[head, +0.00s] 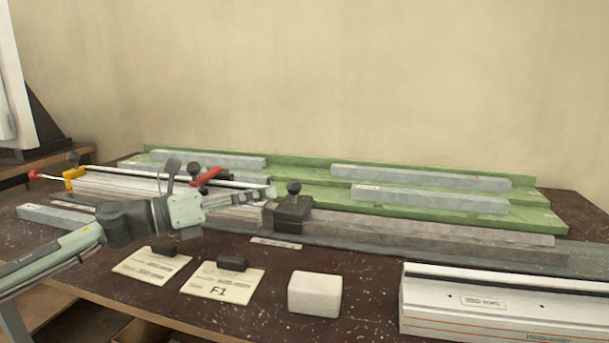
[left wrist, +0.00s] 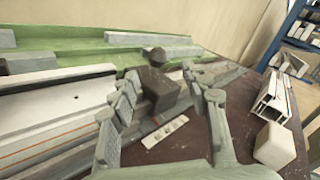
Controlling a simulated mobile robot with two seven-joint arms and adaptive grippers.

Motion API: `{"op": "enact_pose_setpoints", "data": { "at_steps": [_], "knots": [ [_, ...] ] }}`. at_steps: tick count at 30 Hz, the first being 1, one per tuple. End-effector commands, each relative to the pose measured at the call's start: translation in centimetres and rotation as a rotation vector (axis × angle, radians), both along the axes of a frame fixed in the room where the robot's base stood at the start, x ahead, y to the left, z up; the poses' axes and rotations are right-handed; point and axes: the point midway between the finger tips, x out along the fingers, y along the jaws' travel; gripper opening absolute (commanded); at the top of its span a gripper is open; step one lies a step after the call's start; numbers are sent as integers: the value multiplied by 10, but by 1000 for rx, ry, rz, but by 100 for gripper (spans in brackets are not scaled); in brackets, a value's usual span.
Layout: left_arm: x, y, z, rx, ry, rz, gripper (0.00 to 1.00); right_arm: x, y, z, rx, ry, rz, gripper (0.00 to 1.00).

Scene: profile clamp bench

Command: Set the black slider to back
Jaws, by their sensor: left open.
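The black slider (head: 293,212), a dark block with a round knob on top, sits on the grey rail (head: 430,228) near the middle of the bench. In the left wrist view the slider (left wrist: 158,92) shows upright between the two finger lines. My left gripper (head: 262,197) is open, with its fingertips just left of the slider in the head view. In the left wrist view its fingers (left wrist: 162,84) stand spread, one on each side of the slider, with gaps visible. I cannot tell whether either finger touches it. My right gripper is not in view.
A small label strip (head: 276,243) lies in front of the slider. Two paper cards (head: 222,281) with black weights, a white block (head: 314,294) and a large silver profile (head: 500,305) lie nearer. Green rails with grey bars (head: 430,197) run behind. A red-handled clamp (head: 205,178) stands left.

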Motion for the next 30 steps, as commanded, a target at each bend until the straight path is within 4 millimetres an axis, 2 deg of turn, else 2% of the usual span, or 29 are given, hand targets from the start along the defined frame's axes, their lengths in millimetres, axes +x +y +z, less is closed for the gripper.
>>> {"op": "enact_pose_setpoints", "data": {
  "at_steps": [7, 15, 19, 24, 30],
  "knots": [
    [4, -9, 2, 0, -1, -2, 47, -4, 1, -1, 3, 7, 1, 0],
    [24, -48, 2, 0, -1, -2, 47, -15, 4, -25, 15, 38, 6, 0],
    [31, -62, 1, -1, -1, 0, 47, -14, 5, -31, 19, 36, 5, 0],
    [35, -69, 0, -1, 0, 0, 47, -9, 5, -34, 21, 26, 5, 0],
    [36, -70, 0, 0, -1, 1, 47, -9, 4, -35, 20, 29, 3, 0]
  ]
}}
